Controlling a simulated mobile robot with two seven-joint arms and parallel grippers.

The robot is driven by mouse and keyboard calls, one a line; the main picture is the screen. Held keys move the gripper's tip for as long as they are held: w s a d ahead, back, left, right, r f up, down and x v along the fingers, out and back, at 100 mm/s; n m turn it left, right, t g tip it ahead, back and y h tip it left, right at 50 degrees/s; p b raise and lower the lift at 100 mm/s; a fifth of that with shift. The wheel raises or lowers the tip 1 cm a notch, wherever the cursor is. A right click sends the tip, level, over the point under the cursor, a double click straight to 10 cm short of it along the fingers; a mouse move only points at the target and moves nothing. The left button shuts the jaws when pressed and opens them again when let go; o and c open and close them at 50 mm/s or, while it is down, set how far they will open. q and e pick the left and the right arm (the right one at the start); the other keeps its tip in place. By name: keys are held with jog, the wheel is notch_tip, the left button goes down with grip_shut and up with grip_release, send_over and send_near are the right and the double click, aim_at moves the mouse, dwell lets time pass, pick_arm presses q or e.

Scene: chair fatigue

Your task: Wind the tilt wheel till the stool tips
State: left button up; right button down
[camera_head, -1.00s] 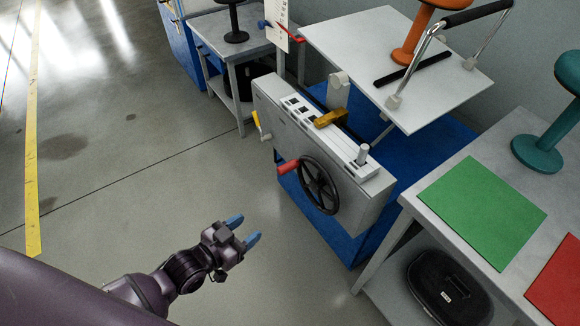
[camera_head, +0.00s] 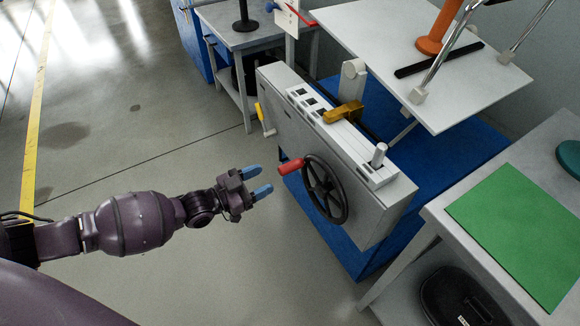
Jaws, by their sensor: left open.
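The tilt wheel (camera_head: 325,189) is a black spoked handwheel on the front of a grey control box (camera_head: 290,130). A red handle (camera_head: 290,166) sticks out from its upper left rim. The orange stool (camera_head: 438,30) stands on a white platform (camera_head: 460,80) behind the box; its top is cut off by the frame. The platform looks slightly tilted, though I cannot tell how much. My left gripper (camera_head: 257,181) is open and empty, its blue fingers pointing at the red handle from the left, with a small gap. My right gripper is not in view.
The box top carries a yellow lever (camera_head: 344,112) and a grey knob (camera_head: 378,155). A grey table with a green mat (camera_head: 515,235) stands at the right, a black case (camera_head: 462,297) beneath it. Another table (camera_head: 240,37) stands at the back left. The floor at left is open.

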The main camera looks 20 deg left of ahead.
aim_at(279, 172)
pick_arm(q)
jog(key=b+x, duration=0.1)
jog(key=x, duration=0.6)
jog(key=shift+w+d+f, duration=0.2)
jog(key=shift+w+d, duration=0.05)
jog(key=shift+d, duration=0.05)
jog(key=shift+w+d+r, duration=0.1)
jog(key=shift+w+d, duration=0.15)
jog(key=shift+w, duration=0.1)
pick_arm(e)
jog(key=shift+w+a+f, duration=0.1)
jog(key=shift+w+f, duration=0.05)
